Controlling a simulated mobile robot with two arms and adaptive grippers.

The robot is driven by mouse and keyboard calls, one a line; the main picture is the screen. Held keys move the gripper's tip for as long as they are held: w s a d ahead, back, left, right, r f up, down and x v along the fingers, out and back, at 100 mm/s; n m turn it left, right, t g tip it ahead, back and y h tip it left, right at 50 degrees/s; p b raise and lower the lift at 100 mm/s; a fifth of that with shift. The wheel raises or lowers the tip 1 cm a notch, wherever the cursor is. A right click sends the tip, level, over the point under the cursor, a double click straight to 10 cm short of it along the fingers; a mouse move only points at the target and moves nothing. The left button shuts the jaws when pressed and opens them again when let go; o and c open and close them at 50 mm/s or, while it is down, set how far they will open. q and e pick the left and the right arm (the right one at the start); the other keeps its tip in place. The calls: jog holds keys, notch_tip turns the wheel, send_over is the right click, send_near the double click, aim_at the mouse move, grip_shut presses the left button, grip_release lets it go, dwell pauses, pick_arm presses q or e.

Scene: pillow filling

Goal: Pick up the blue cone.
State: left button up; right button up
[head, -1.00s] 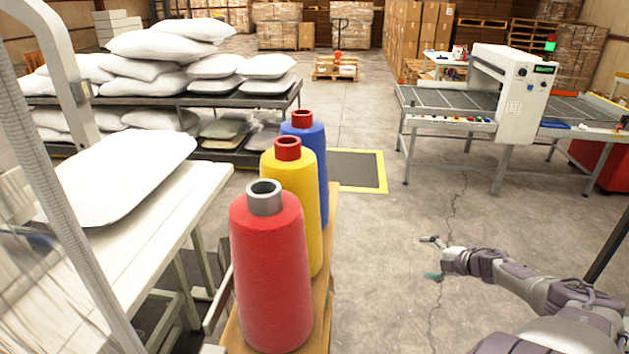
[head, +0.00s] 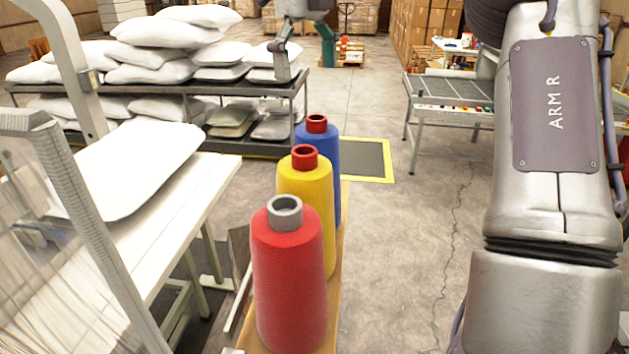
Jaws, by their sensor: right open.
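The blue cone (head: 328,148) stands upright at the far end of a row of three thread cones, with a red collar on top. Its lower left is hidden behind the yellow cone (head: 306,205). The red cone (head: 288,290) with a grey collar stands nearest. My right gripper (head: 305,70) is at the top of the view, fingers spread and pointing down, open and empty. It appears above the blue cone and apart from it. My left gripper is out of view.
The cones stand on a narrow wooden board (head: 332,310). A white table with a pillow (head: 135,165) is to the left. A rack (head: 170,88) of stacked pillows stands behind. My right arm covers much of the right side. A conveyor (head: 450,90) stands partly behind it.

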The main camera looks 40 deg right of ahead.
aim_at(315, 116)
jog(key=f, duration=0.5)
jog(key=s+f, duration=0.1)
jog(key=f, duration=0.2)
jog(key=shift+d, duration=0.2)
jog(key=shift+s+f+p, duration=0.2)
jog(key=shift+f+p, duration=0.1)
jog(key=shift+f, duration=0.05)
jog(key=f+p, duration=0.1)
jog(key=f, duration=0.1)
jog(key=f+p, duration=0.1)
jog(key=f, duration=0.1)
jog(key=shift+s+a+f, duration=0.1)
jog(key=shift+s, duration=0.3)
jog(key=shift+f, duration=0.25)
jog(key=c, duration=0.4)
jog(key=shift+r, duration=0.1)
jog(key=c, duration=1.3)
